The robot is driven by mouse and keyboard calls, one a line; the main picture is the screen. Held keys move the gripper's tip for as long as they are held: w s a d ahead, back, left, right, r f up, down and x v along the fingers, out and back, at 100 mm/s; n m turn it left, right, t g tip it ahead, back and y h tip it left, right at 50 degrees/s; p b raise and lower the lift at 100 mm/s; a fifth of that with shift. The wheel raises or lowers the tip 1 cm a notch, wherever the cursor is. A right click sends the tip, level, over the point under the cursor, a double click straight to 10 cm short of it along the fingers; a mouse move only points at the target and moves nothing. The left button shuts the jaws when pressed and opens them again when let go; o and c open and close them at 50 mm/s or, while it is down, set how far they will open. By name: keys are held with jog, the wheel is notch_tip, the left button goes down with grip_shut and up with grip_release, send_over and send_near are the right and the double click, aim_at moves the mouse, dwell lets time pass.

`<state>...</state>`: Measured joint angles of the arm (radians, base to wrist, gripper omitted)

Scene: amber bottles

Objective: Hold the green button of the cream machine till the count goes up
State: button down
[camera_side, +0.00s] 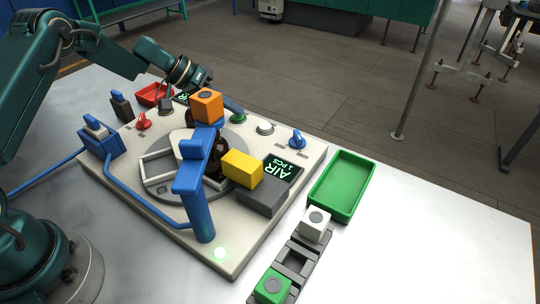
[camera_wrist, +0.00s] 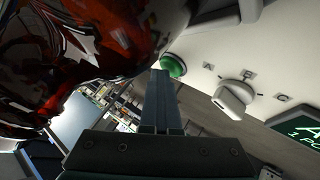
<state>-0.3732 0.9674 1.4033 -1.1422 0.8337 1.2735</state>
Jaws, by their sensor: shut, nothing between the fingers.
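The cream machine (camera_side: 120,170) fills the middle of the side view. Its display (camera_side: 283,170) reads "AIR 1 PCS"; part of that display also shows at the right edge of the wrist view (camera_wrist: 300,130). From the side, my gripper (camera_side: 236,108) is partly hidden behind the orange block (camera_side: 207,106).
An amber bottle (camera_wrist: 80,50) looms close at the wrist view's upper left. A pale knob (camera_wrist: 233,98) lies beside the button. A green tray (camera_side: 342,207) sits to the right.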

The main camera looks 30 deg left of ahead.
aim_at(233, 117)
dwell(0.5)
jog(key=shift+r, duration=0.9)
jog(key=shift+r, duration=2.5)
